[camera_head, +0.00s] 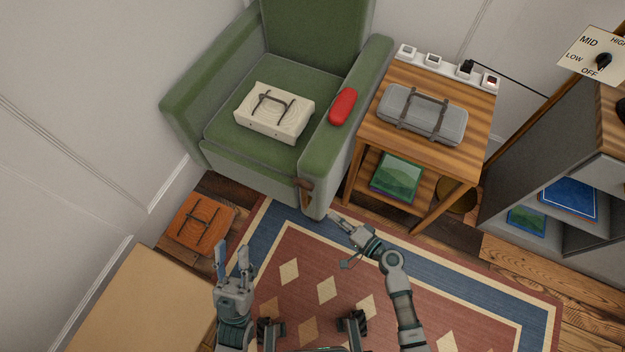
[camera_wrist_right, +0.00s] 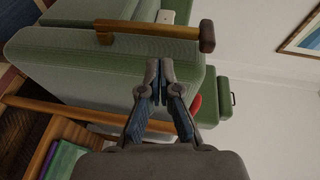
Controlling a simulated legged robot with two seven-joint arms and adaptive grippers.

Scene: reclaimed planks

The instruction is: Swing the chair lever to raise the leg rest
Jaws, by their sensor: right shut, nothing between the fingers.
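The green armchair (camera_head: 225,105) stands at the back, its front leg rest panel (camera_head: 247,178) folded down flat against the seat front. The wooden chair lever (camera_head: 305,188) is on the chair's front right corner. In the right wrist view the lever (camera_wrist_right: 160,30) crosses above my fingertips, with a rounded knob at its right end. My right gripper (camera_head: 338,219) is shut and empty, just right of and below the lever; in its wrist view the fingertips (camera_wrist_right: 158,72) appear apart from the lever. My left gripper (camera_head: 233,248) is open and empty, pointing up over the floor.
A cream case (camera_head: 270,112) lies on the seat and a red object (camera_head: 343,106) on the right armrest. A wooden side table (camera_head: 400,138) with a grey case (camera_head: 423,114) stands close right of the chair. An orange box (camera_head: 196,224) is at left. The patterned rug (camera_head: 305,255) is clear.

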